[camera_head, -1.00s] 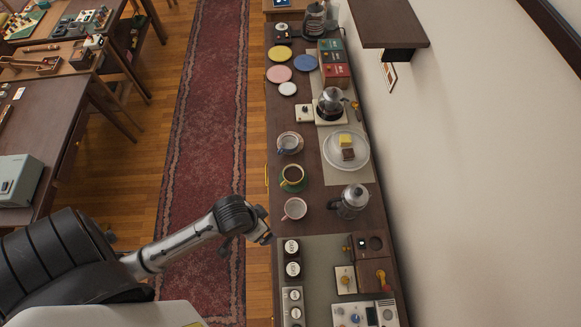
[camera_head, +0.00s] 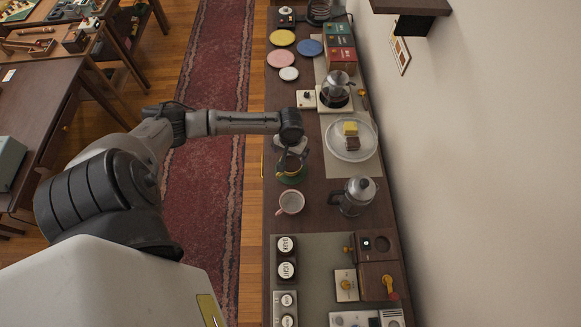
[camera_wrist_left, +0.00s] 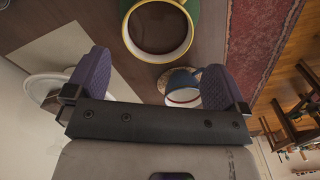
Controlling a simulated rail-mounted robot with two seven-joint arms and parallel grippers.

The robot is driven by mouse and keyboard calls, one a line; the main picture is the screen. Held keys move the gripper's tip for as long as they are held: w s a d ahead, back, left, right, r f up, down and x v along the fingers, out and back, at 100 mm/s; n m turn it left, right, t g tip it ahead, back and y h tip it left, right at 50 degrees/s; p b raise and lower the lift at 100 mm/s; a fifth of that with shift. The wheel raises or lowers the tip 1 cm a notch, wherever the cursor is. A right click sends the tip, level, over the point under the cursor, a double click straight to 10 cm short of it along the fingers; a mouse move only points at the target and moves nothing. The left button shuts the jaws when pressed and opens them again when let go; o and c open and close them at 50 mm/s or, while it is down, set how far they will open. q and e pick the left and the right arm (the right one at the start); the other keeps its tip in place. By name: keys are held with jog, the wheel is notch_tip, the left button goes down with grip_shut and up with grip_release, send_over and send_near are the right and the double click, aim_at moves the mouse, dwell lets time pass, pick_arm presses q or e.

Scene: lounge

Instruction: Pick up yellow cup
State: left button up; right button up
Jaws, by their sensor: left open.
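The yellow cup (camera_head: 291,166), with dark liquid in it, stands on a green saucer (camera_head: 291,179) on the long dark counter. My left gripper (camera_head: 290,154) is over it at its far side and partly hides it. In the left wrist view, the yellow-rimmed cup (camera_wrist_left: 186,42) is at the top edge, cut off, on the green saucer (camera_wrist_left: 194,10). My open fingers there (camera_wrist_left: 155,80) point toward it, and I see nothing gripped. My right gripper is not in view.
A pink-rimmed cup (camera_head: 291,202) stands nearer, and a metal pot (camera_head: 354,196) is right of it. A blue cup (camera_wrist_left: 182,88) sits close to my fingers. A plate with cake (camera_head: 365,148) is at the right. A wall bounds the counter's right side.

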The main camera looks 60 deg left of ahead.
aim_at(291, 170)
pick_arm(q)
jog(key=shift+d+f, duration=0.2)
jog(key=shift+f, duration=4.2)
jog(key=c, duration=0.8)
jog(key=shift+r, duration=0.2)
